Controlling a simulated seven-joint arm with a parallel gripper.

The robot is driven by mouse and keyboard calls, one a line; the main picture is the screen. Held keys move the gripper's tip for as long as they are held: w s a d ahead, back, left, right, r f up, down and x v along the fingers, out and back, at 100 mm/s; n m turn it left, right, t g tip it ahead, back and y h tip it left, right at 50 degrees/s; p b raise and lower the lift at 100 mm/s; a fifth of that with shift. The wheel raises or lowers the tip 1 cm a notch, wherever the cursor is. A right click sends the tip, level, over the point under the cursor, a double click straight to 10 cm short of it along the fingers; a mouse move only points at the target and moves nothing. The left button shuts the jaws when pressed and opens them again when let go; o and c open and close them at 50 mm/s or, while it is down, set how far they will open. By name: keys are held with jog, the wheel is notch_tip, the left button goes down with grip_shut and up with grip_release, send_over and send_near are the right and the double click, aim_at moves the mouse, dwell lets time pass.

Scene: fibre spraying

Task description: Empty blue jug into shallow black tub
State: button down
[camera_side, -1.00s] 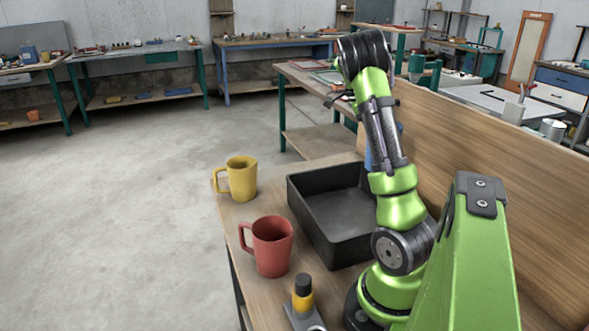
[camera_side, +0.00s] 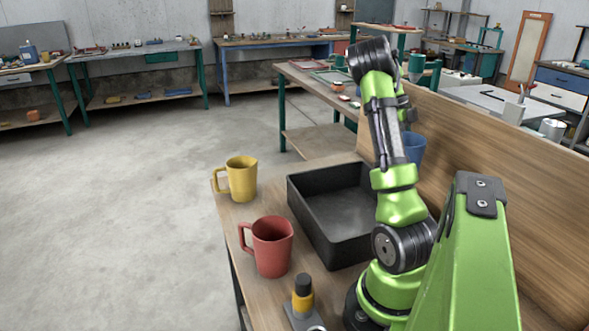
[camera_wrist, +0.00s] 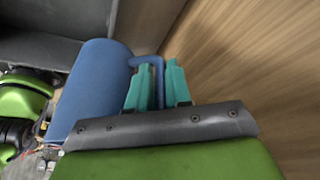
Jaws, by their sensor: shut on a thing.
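The blue jug shows in the wrist view (camera_wrist: 92,85), close to the camera, with its handle at my fingers. My gripper (camera_wrist: 158,82) has two teal fingers shut on that handle. In the side view a part of the blue jug (camera_side: 415,147) shows to the right of my arm, in front of the wooden panel; my arm hides the rest of it and my fingers. The shallow black tub (camera_side: 312,200) stands on the table left of my arm. Its visible floor looks bare. The jug's mouth and contents cannot be seen.
A yellow mug (camera_side: 242,180) and a red mug (camera_side: 272,246) stand along the table's left edge, beside the tub. A black-and-yellow object (camera_side: 302,298) is near the front. A tall wooden panel (camera_side: 480,165) runs along the right side, close to the jug.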

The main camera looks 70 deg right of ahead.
jog(key=shift+f, duration=0.8)
jog(key=shift+w+r, duration=0.15)
jog(key=w+a+g+h, duration=0.1)
jog(key=g, duration=0.1)
jog(key=w+r+g+h, duration=0.1)
jog(key=g, duration=0.1)
jog(key=w+a+r+m+g+h, duration=0.1)
jog(key=w+g, duration=0.1)
jog(key=g, duration=0.1)
jog(key=shift+w+a, duration=0.1)
jog(key=shift+a, duration=0.2)
jog(key=shift+w+a+g+h, duration=0.1)
jog(key=shift+w+g+h, duration=0.1)
jog(key=shift+g+h, duration=0.3)
dwell(0.4)
jog(key=shift+w+a+r+g+h+p, duration=0.1)
jog(key=shift+r+g+h+p, duration=0.1)
jog(key=shift+r+g, duration=0.25)
jog(key=shift+w+r+g+h+p, duration=0.1)
jog(key=shift+r+g+h, duration=0.15)
jog(key=shift+g, duration=0.2)
jog(key=shift+w+a+g+h, duration=0.15)
jog(key=shift+w+g+h, duration=0.1)
jog(key=shift+g, duration=0.45)
dwell(0.5)
